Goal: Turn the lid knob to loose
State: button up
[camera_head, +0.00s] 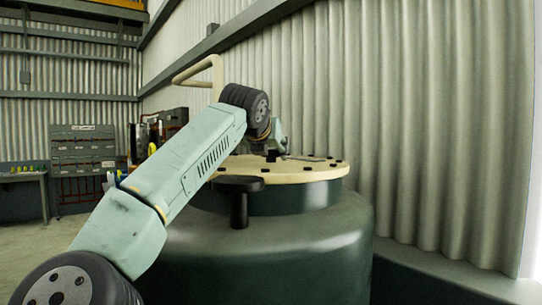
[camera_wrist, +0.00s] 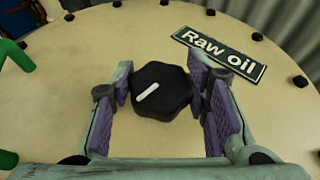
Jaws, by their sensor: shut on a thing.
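The lid knob (camera_wrist: 160,91) is black, many-sided, with a white pointer line slanting from lower left to upper right. It sits on the cream lid (camera_wrist: 60,80), which also shows in the head view (camera_head: 310,174) on top of a dark green tank (camera_head: 290,240). My gripper (camera_wrist: 163,90) is shut on the knob, with a purple-padded finger on its left and right sides. In the head view my arm reaches over the lid from the left, and the gripper (camera_head: 276,148) is small and partly hidden there, close to the lid.
Black bolts (camera_wrist: 300,82) ring the lid's edge. A green handle-like part (camera_wrist: 14,55) shows at the left. A black T-shaped fitting (camera_head: 239,195) stands at the tank's front. A corrugated wall (camera_head: 430,110) is close behind.

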jog(key=shift+n+y, duration=0.5)
jog(key=shift+y, duration=0.1)
jog(key=o, duration=1.2)
jog(key=shift+s, duration=0.1)
jog(key=v, duration=1.2)
jog(key=shift+f, duration=0.1)
